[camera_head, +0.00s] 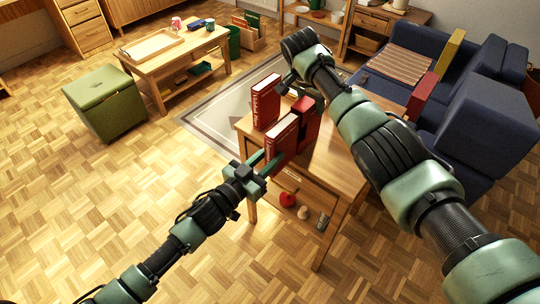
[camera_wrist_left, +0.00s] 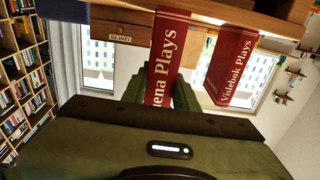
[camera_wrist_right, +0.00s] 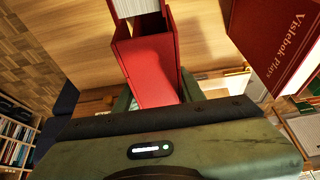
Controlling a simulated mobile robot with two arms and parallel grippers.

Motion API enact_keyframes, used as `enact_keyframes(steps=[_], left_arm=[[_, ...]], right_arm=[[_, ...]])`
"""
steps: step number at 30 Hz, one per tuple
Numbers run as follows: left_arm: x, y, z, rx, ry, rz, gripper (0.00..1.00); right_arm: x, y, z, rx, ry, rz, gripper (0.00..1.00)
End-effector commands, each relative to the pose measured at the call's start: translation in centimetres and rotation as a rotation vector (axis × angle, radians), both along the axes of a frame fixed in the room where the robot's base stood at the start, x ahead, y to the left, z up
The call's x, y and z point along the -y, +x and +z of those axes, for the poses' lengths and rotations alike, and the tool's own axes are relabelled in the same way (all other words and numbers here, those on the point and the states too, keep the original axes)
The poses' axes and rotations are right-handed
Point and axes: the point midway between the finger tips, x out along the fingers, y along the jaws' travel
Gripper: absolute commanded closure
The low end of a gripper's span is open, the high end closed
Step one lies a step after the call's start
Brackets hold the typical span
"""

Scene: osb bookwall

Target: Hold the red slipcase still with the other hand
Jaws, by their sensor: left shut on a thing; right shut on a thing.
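The red slipcase (camera_head: 308,120) stands on the small wooden table, and my right gripper (camera_head: 298,93) is shut on it. In the right wrist view the slipcase (camera_wrist_right: 150,72) fills the middle, its open mouth facing up the picture. A red book (camera_head: 281,138), its spine ending in "uena Plays" (camera_wrist_left: 166,55), is held by my left gripper (camera_head: 266,166), which is shut on it. Its white pages (camera_wrist_right: 136,8) show at the slipcase mouth; I cannot tell how far it is inside. The red "Vislebok Plays" book (camera_head: 265,103) stands upright beside them, apart from both grippers.
The wooden table (camera_head: 340,165) has bare top to the right of the slipcase. A red item (camera_head: 287,199) and small objects sit on its lower shelf. A blue sofa (camera_head: 450,90) stands behind right. A green pouf (camera_head: 105,102) and a low table (camera_head: 170,58) stand left.

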Motion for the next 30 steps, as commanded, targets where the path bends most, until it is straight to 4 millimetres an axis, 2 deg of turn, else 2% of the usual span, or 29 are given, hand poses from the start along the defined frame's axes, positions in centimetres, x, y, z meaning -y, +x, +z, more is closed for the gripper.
enact_keyframes(steps=[30], left_arm=[[2.4, 3.2, 0.2, 0.004, -0.003, -0.001, 1.00]], right_arm=[[0.0, 0.0, 0.0, 0.000, 0.000, 0.000, 1.00]])
